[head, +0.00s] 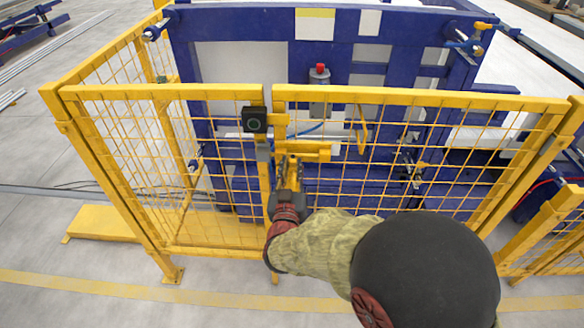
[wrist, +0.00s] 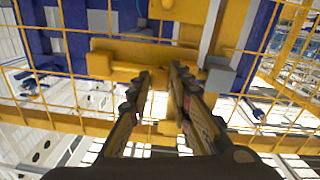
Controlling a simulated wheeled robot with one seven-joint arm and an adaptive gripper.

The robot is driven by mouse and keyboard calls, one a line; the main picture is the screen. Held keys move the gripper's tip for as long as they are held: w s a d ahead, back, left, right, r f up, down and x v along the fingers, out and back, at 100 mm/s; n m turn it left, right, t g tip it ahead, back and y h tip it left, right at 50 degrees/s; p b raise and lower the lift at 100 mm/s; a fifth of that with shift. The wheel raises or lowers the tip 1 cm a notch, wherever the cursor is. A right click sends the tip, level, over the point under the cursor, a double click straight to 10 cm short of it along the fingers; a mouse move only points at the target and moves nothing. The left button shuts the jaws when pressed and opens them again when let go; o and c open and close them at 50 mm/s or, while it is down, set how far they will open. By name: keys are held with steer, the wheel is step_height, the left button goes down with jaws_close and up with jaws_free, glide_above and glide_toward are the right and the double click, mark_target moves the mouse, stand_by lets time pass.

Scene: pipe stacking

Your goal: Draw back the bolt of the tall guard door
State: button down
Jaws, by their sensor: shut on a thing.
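The tall guard door (head: 420,97) is a yellow frame with wire mesh, standing in line with the mesh panel to its left. Its yellow bolt (head: 308,150) lies across the door's left edge, beside the gap between the two frames. My gripper (head: 289,168) is at the bolt from the near side. In the wrist view, the fingers of my gripper (wrist: 160,82) point at the yellow bolt bar (wrist: 115,65) and are shut on its handle. The fingers mostly hide the handle. A grey block (wrist: 219,75) sits to the right of the bolt in that view.
Behind the fence stands a blue machine frame (head: 240,22) with a red button (head: 320,68). The floor in front is clear, with a yellow line (head: 120,290).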

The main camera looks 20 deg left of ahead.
mark_target(314, 158)
steer(key=d, duration=0.2)
steer(key=w+d, duration=0.1)
steer(key=d, duration=0.2)
steer(key=shift+w+d+b, duration=0.15)
steer(key=shift+d+b, duration=0.2)
steer(key=c, duration=1.6)
jaws_free()
steer(key=shift+w+d, duration=0.1)
steer(key=shift+d, duration=0.05)
steer(key=shift+s, duration=0.5)
steer(key=v, duration=1.1)
